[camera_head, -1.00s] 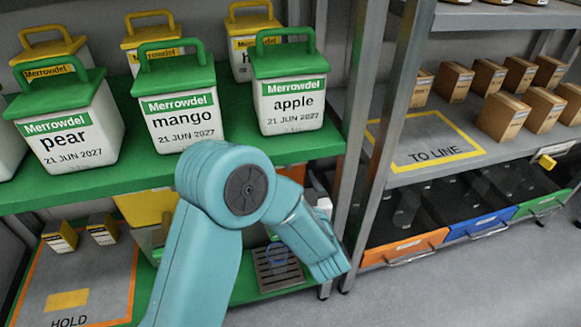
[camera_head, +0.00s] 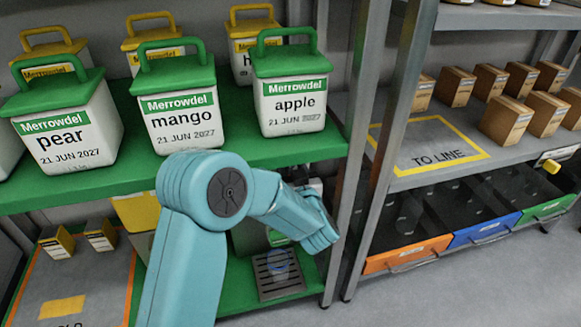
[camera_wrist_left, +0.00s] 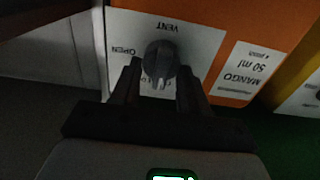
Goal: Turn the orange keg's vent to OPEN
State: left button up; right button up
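In the left wrist view the orange keg (camera_wrist_left: 272,22) fills the top, with a white vent plate (camera_wrist_left: 205,45) seen upside down. The plate reads VENT and OPEN, with OPEN to the left of the grey vent knob (camera_wrist_left: 159,58). Another label reads MANGO 50 ml. My left gripper (camera_wrist_left: 160,78) has one finger on each side of the knob. The fingers look apart, with little or no gap at the knob. In the head view my left gripper (camera_head: 322,238) reaches under the green shelf, and my arm hides the keg. My right gripper is not in view.
White tubs with green lids, including the apple tub (camera_head: 292,105), stand on the green shelf (camera_head: 255,152) above my gripper. A metal post (camera_head: 350,150) stands close to its right. A dark drip grate (camera_head: 277,273) lies below. Another yellow-orange surface (camera_wrist_left: 300,80) is beside the keg.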

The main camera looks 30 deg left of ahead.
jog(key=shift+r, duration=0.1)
pick_arm(q)
jog(key=shift+w+d+f+m+p, duration=0.1)
jog(key=shift+f+m+p, duration=0.05)
jog(key=shift+m+p, duration=2.5)
jog(key=shift+w+d+f+m+p, duration=0.1)
jog(key=shift+m+p, duration=2)
jog(key=shift+m, duration=1.1)
jog(key=shift+w+d+f+m+p, duration=0.1)
jog(key=shift+f+m+p, duration=0.05)
jog(key=shift+m+p, duration=2.5)
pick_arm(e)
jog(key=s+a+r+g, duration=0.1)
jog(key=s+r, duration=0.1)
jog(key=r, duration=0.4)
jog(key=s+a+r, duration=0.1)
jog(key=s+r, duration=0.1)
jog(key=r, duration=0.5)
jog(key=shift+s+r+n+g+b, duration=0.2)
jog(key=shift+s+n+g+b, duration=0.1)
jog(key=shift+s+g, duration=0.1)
pick_arm(q)
jog(key=shift+m, duration=0.6)
jog(key=o, duration=1)
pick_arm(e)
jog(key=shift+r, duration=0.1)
